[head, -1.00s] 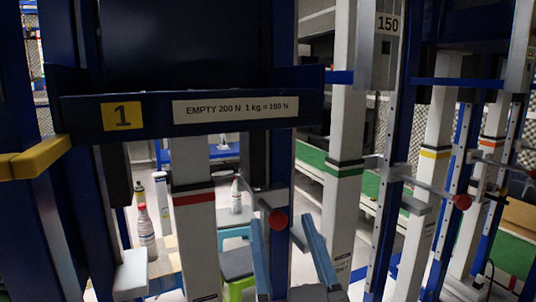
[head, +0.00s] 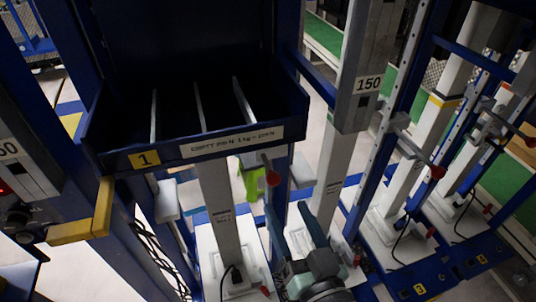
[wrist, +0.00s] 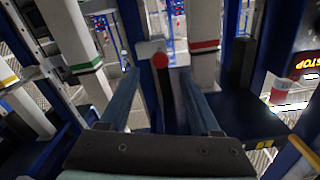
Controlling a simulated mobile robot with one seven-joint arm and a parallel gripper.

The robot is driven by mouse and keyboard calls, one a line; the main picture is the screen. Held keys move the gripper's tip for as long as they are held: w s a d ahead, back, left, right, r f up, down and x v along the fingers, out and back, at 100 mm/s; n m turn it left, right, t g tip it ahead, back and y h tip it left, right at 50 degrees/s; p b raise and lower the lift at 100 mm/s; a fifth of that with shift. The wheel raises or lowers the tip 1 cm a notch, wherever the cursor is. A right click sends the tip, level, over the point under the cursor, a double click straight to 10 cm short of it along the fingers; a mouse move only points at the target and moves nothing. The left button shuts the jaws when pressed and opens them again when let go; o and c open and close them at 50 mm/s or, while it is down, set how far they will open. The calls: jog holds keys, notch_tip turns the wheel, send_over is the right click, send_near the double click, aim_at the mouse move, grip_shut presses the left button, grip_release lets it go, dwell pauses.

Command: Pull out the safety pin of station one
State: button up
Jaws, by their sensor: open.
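Station one is the blue tray frame (head: 235,150) with the yellow "1" label (head: 145,160) in the head view. Its safety pin (head: 272,179) has a red knob and sits just under the tray's front right part, beside the white column (head: 220,205). The red knob also shows in the wrist view (wrist: 160,61), upper centre. My gripper (head: 287,208) is open and empty, with its two blue-grey fingers just below the knob in the head view. In the wrist view the fingers lie left and right of the knob. I cannot tell the exact depth gap.
A yellow bar (head: 82,230) juts from the frame's left. Other red-knobbed pins (head: 438,172) sit on stations to the right. A white column with a green band (wrist: 86,66) stands left in the wrist view.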

aim_at(268, 164)
jog(key=p+x, duration=0.2)
jog(key=x, duration=1)
jog(key=shift+p, duration=0.4)
grip_shut()
dwell(0.7)
